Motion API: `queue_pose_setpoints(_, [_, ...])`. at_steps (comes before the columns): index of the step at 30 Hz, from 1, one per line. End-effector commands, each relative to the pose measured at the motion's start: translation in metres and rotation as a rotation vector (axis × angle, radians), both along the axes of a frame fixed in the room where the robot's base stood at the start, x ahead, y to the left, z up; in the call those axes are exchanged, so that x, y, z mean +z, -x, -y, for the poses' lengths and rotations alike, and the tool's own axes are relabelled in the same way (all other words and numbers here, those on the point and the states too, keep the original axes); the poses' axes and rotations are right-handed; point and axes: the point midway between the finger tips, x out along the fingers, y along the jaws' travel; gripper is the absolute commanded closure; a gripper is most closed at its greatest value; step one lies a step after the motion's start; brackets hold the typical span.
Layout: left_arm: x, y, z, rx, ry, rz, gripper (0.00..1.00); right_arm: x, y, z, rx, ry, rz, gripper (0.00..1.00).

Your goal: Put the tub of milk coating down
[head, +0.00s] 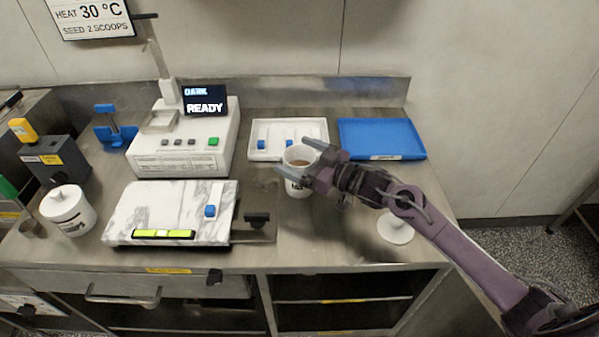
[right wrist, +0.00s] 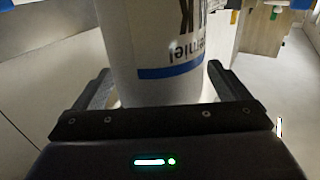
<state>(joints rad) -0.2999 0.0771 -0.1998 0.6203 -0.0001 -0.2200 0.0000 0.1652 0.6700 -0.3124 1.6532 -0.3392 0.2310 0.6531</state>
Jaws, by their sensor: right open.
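The tub of milk coating (head: 297,186) is a white open-topped tub with brown content, upright on the steel counter in front of the white tray. In the right wrist view the tub (right wrist: 165,50) shows a blue band and dark lettering, cut off at the top. My right gripper (head: 298,159) is open, with its fingers on either side of the tub. The wrist view shows the fingers (right wrist: 160,88) flanking the tub; whether they touch it is hard to tell. My left gripper is not in view.
A white tray (head: 262,127) with blue items and a blue tray (head: 385,138) stand behind. Left are a white machine reading READY (head: 185,150), a marble slab (head: 160,207) and a lidded white tub (head: 68,212). A white round object (head: 395,230) stands under my right arm.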

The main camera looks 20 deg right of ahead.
Motion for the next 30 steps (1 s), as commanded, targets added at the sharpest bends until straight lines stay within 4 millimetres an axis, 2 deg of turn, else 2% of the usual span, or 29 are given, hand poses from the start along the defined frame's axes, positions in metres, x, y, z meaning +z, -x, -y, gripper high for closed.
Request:
queue_pose_setpoints(6, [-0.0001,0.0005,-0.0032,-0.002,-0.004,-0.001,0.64,-0.0007,-0.0009,-0.0004,-0.001,0.001,-0.001,0.05])
queue_pose_setpoints(7, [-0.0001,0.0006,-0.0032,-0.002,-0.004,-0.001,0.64,-0.0006,-0.0008,-0.0003,-0.001,0.001,-0.001,0.08])
queue_pose_setpoints(24, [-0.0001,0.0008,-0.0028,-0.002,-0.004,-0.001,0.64,-0.0005,-0.0007,-0.0002,-0.001,0.001,-0.001,0.82])
queue_pose_setpoints(25, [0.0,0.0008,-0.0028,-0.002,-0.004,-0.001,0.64,0.0013,-0.001,-0.0001,-0.001,-0.001,0.002,0.82])
queue_pose_setpoints(26, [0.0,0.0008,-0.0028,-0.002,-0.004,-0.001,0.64,0.0013,-0.001,-0.0001,-0.001,-0.001,0.002,0.9])
queue_pose_setpoints(30, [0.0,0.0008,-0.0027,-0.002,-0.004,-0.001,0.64,0.0014,-0.001,-0.0001,-0.001,-0.001,0.002,0.9])
